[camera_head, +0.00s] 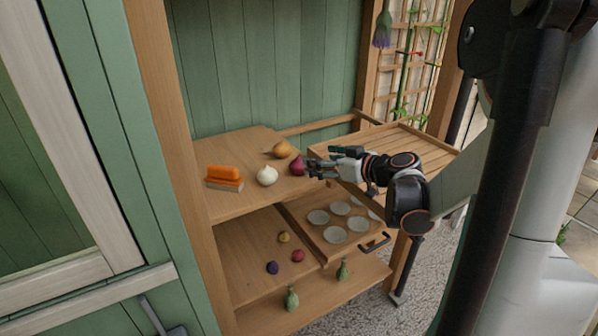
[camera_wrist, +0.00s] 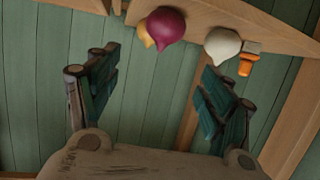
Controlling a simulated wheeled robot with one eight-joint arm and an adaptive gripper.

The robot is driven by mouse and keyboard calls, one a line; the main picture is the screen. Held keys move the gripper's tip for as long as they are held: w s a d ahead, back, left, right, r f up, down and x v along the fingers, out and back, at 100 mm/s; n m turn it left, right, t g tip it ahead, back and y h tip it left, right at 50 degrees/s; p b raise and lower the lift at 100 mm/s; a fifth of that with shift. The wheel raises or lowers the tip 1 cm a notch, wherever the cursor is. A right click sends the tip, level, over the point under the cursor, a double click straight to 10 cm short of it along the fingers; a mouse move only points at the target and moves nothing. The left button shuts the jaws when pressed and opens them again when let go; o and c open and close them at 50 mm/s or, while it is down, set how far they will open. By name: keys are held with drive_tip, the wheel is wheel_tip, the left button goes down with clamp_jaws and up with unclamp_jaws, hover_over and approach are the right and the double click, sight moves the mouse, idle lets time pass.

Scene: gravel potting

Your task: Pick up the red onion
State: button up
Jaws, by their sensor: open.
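The red onion (camera_head: 297,166) is a dark purple-red bulb at the right edge of the upper wooden shelf in the head view. It also shows at the top of the wrist view (camera_wrist: 166,25), ahead of the finger gap and a little left of its middle. My gripper (camera_head: 312,165) is just right of the onion. In the wrist view my gripper (camera_wrist: 160,85) has its two fingers spread wide, with nothing between them. In the head view I cannot tell whether a fingertip touches the onion.
A white onion (camera_head: 267,176) and a yellow-brown onion (camera_head: 282,149) lie close to the red one. An orange brush (camera_head: 224,177) lies further left. A slatted shelf (camera_head: 390,140) is at right. Below, a tray (camera_head: 312,229) holds pale round discs, and small vegetables lie on the lower shelf (camera_head: 240,260).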

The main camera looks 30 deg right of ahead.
sight(304, 175)
drive_tip(key=shift+w+a+f+b, duration=0.3)
drive_tip(key=shift+w+f+b, duration=0.25)
drive_tip(key=shift+w+f, duration=0.55)
drive_tip(key=shift+w+a+f+b, duration=0.3)
drive_tip(key=shift+w+f+b, duration=0.45)
drive_tip(key=shift+w, duration=0.5)
drive_tip(key=shift+w+a+f+b, duration=0.3)
drive_tip(key=shift+w+f+b, duration=0.1)
drive_tip(key=shift+w+f, duration=0.75)
drive_tip(key=shift+r, duration=0.15)
drive_tip(key=c, duration=1.2)
